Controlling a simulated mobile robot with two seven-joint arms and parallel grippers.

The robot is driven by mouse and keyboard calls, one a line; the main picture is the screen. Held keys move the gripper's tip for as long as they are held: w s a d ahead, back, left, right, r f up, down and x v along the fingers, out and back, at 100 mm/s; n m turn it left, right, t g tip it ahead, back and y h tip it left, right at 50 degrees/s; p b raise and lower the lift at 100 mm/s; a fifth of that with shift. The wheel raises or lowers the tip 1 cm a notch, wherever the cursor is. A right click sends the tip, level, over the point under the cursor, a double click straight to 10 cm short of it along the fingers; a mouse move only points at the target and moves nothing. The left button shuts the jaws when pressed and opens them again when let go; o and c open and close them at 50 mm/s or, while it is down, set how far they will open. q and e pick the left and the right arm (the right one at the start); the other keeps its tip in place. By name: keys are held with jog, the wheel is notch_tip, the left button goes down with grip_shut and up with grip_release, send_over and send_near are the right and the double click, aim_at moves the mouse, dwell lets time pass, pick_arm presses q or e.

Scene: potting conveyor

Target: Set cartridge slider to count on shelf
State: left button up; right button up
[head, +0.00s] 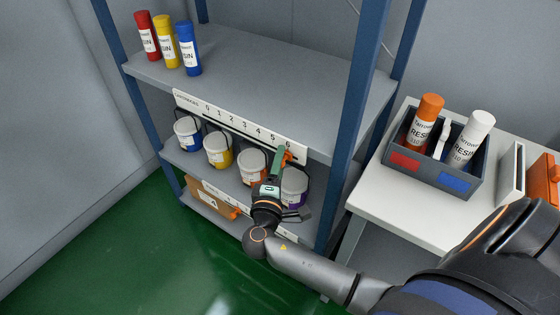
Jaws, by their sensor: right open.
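The cartridge slider is an orange tab (288,156) on the white cartridges scale (232,124) along the shelf's front edge. It sits at the right end, by the 6. Three cartridges stand upright at the left of the upper shelf (285,75): red (147,37), yellow (165,42) and blue (187,48). My right gripper (281,158) is open, its fingertips close beside the slider. I cannot tell whether they touch it. My left gripper is not in view.
Several white buckets, including a yellow-banded one (218,151), stand on the shelf below. A lower scale has another orange slider (235,213). At right, a white table (400,202) bears a dark crate (455,196) with orange (425,121) and white (471,139) cartridges. A blue post (352,115) stands between.

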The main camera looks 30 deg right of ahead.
jog(key=shift+c, duration=0.3)
grip_shut()
jog(key=shift+w, duration=0.1)
dwell(1.0)
